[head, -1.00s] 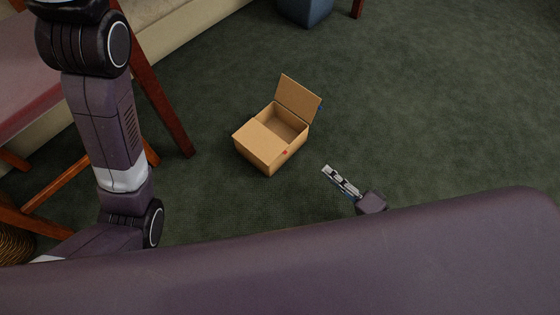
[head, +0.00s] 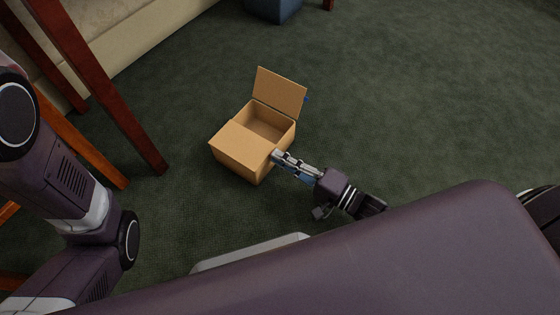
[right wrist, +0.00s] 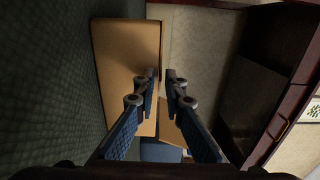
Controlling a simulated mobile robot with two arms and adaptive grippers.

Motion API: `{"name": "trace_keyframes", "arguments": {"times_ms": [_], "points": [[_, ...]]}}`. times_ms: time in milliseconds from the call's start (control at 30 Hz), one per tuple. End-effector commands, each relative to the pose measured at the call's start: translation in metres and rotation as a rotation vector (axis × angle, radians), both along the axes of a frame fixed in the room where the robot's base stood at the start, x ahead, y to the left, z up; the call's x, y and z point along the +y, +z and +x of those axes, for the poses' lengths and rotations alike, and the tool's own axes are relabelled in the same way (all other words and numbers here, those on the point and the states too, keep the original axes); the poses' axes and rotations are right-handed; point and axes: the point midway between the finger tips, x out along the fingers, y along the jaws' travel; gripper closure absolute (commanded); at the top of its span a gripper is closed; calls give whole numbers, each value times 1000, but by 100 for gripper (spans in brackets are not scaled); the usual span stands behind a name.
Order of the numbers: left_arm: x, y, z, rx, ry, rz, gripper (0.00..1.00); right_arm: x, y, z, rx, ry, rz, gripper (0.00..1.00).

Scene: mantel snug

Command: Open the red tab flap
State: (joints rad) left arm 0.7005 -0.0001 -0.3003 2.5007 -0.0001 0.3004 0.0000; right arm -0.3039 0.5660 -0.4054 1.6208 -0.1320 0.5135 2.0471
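The cardboard box (head: 240,165) stands on the carpet in the head view. Its far flap (head: 280,93) stands up, with a small blue tab (head: 306,100) at its right edge. The near flap (head: 245,141) lies flat over the near part of the box. The red tab is not visible now; my right gripper covers the spot at that flap's right edge. My right gripper (head: 277,155) is at that edge; contact is unclear. In the right wrist view its fingers (right wrist: 160,77) are a narrow gap apart, with cardboard (right wrist: 122,65) beside them. My left gripper is out of view.
Wooden furniture legs (head: 110,95) and a pale sofa base (head: 140,45) stand to the left of the box. A blue-grey container (head: 273,8) is at the back. The green carpet (head: 430,100) to the right is clear.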

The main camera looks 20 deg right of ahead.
Motion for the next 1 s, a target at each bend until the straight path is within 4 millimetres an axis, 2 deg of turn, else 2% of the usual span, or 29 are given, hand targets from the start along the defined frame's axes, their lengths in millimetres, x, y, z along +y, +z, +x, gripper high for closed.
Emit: {"name": "trace_keyframes", "arguments": {"times_ms": [333,433,1000], "points": [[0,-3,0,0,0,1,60,4,0,4,1,-1,-1,90],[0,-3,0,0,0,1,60,4,0,4,1,-1,-1,100],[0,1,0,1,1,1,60,7,3,4,-7,-1,-9,100]]}}
